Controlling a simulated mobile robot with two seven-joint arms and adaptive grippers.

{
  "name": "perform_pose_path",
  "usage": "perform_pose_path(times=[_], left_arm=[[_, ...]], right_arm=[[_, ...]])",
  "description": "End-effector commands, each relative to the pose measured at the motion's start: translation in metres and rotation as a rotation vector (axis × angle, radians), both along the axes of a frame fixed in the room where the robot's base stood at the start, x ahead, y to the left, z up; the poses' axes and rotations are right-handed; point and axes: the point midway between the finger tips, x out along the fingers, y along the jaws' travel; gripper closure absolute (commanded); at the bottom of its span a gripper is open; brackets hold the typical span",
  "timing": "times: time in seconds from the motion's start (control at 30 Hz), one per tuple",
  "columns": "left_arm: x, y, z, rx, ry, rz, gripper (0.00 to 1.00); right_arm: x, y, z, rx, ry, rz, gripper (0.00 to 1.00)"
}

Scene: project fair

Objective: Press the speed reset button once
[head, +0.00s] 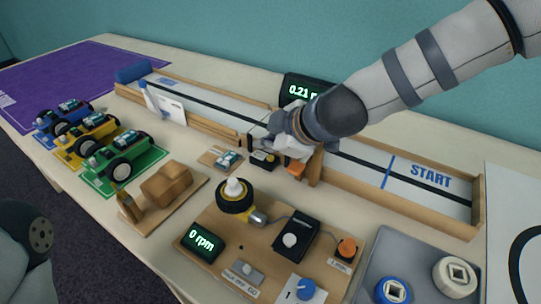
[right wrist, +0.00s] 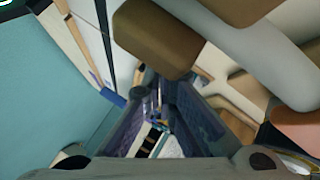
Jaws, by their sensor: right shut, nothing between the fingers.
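The speed display (head: 303,90) behind the track reads 0.21, its right part hidden by my right arm. A small black box with a yellowish mark (head: 263,159) sits at the track's near side, under my right gripper; it may carry the speed reset button, but I cannot make out a button. My right gripper (head: 272,146) is shut and empty, pointing down close above or beside that box; I cannot tell if it touches. In the right wrist view the dark fingers (right wrist: 160,105) are close together. My left gripper is out of view.
The walled track (head: 345,163) runs behind the box, with an orange-and-wood post (head: 297,169) close beside my gripper. A motor board (head: 228,240) with a "0 rpm" display stands in front. Several toy cars (head: 122,160) stand at left; a grey tray (head: 420,285) is at right.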

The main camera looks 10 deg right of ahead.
Motion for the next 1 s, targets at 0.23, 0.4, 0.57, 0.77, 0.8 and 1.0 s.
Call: perform_pose_path(times=[0.23,0.4,0.57,0.77,0.8,1.0], left_arm=[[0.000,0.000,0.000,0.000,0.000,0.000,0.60],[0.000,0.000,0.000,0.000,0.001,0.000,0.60],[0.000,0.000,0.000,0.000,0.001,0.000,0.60],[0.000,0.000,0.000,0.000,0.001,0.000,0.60],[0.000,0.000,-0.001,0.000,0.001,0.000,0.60],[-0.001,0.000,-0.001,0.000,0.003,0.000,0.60]], right_arm=[[0.000,0.000,-0.001,0.000,0.000,0.000,1.00],[0.000,0.000,-0.007,-0.001,0.001,0.000,1.00],[0.000,0.000,-0.009,0.000,0.000,0.000,1.00],[0.000,0.000,-0.009,0.000,0.000,0.000,1.00],[0.000,0.000,-0.009,0.000,0.000,0.000,1.00],[0.000,0.000,-0.011,-0.001,0.001,0.000,1.00]])
